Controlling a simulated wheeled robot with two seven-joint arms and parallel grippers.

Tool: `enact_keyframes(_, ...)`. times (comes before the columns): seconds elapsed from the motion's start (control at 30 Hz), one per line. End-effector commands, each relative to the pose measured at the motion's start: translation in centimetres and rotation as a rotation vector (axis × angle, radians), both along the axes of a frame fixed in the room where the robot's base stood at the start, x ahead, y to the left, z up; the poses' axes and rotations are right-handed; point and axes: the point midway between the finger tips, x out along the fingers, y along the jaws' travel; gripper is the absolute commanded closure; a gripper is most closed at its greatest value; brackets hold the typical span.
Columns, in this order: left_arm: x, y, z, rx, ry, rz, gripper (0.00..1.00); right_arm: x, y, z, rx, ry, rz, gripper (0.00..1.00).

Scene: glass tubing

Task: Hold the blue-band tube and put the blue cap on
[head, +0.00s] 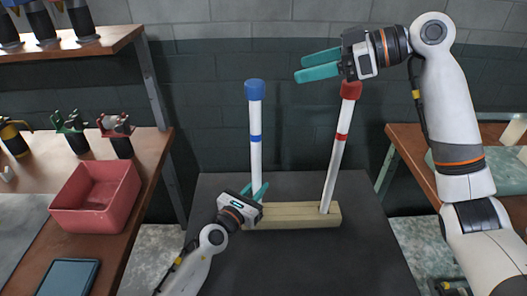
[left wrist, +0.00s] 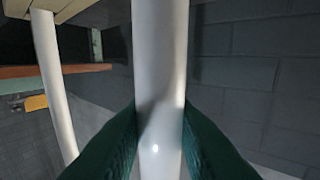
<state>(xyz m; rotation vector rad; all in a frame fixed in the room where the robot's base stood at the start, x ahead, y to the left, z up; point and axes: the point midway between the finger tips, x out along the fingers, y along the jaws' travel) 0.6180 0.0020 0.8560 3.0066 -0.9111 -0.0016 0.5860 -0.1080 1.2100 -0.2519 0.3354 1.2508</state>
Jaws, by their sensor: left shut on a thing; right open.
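The blue-band tube (head: 256,165) is white and stands upright in the wooden block (head: 290,215). A blue cap (head: 254,88) sits at its top end; I cannot tell how firmly it is seated. My left gripper (head: 259,191) is shut on the tube's lower part, just above the block. The left wrist view shows the tube (left wrist: 160,80) between the green fingers (left wrist: 160,145). My right gripper (head: 301,69) is open with nothing visible between its fingers. It is up and to the right of the blue cap, apart from it.
A red-band tube (head: 335,165) with a red cap (head: 350,90) leans right in the same block, close below my right gripper. A dark table (head: 320,265) has free room in front. A red bin (head: 97,195) stands on the left bench.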

Motion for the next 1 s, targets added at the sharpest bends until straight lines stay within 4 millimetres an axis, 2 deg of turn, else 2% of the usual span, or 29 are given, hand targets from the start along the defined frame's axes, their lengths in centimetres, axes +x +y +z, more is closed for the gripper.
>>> enact_keyframes(0.17, 0.0, 0.0, -0.1, 0.001, 0.001, 0.000, 1.00, 0.0, 0.0, 0.0, 0.000, 0.000, 0.000, 0.39)
enact_keyframes(0.2, 0.0, 0.0, -0.1, 0.001, 0.001, 0.000, 0.76, 0.0, 0.0, 0.0, 0.000, 0.000, 0.000, 0.39)
enact_keyframes(0.33, 0.0, 0.0, 0.0, 0.001, 0.001, 0.000, 0.55, 0.0, 0.0, 0.0, 0.000, 0.000, 0.000, 0.39)
enact_keyframes(0.37, 0.0, 0.0, 0.0, 0.001, 0.001, 0.000, 0.52, 0.0, 0.0, 0.0, 0.000, 0.000, 0.000, 0.39)
enact_keyframes(0.73, -0.6, 0.4, -0.1, -0.001, 0.002, 0.000, 0.52, 0.0, 0.0, 0.0, 0.000, 0.000, 0.000, 0.39)
enact_keyframes(0.87, -2.3, 1.6, -0.2, 0.000, 0.002, 0.001, 0.52, 0.0, 0.0, 0.0, 0.000, 0.000, 0.000, 0.39)
enact_keyframes(1.0, -4.9, 3.3, -0.2, 0.001, 0.003, 0.001, 0.52, 0.0, 0.0, 0.0, 0.000, 0.000, 0.000, 0.39)
